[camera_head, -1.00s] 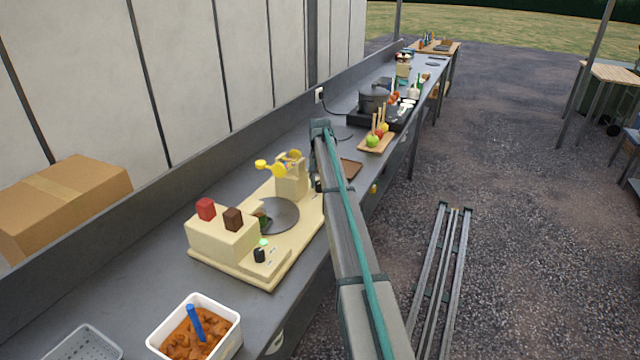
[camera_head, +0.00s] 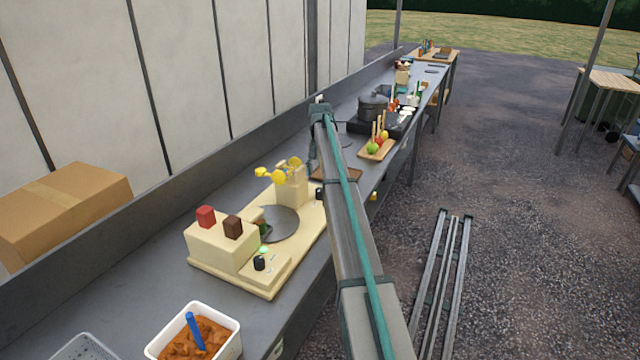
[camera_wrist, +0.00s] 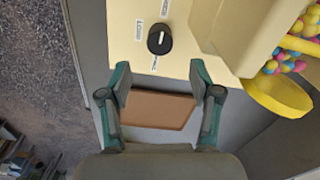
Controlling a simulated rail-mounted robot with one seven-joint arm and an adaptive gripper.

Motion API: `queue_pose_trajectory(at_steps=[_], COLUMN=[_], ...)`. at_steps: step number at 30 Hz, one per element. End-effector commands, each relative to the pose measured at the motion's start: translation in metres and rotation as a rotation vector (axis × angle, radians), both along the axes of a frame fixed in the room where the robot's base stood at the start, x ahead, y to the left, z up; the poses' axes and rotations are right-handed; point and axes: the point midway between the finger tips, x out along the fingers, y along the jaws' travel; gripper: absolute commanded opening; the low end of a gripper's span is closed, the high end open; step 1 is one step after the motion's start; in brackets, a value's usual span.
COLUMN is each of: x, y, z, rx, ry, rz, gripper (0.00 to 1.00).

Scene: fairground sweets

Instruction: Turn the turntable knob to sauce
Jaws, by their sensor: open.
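In the wrist view, a round black knob (camera_wrist: 159,39) with a white pointer mark sits on a cream panel (camera_wrist: 128,48). The mark runs roughly up and down. Small labels surround the knob; they are too small to read surely. My gripper (camera_wrist: 162,80) is open and empty, its fingertips below the knob in the picture and apart from it. In the head view, the cream machine (camera_head: 245,245) carries a grey turntable (camera_head: 278,224), a dark knob (camera_head: 319,193) at its far end and a black knob (camera_head: 259,263) at its near corner.
A brown board (camera_wrist: 157,109) lies below the fingers in the wrist view. A yellow bowl (camera_wrist: 278,97) and coloured balls are at the right. In the head view, a sauce tub (camera_head: 235,335) stands near, and a tray of apples (camera_head: 377,150) and a pot (camera_head: 373,106) farther along.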

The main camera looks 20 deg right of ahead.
Motion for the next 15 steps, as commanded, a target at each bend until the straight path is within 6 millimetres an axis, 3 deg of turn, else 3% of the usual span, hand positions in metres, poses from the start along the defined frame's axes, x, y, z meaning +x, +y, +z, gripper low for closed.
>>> queue_pose_trajectory(at_steps=[6,15], x=[0.001,0.000], y=[0.000,0.000], z=[0.030,0.038], rx=[-0.001,0.000], ry=[-0.001,0.000], rz=[0.000,0.000], gripper=[0.64,0.64])
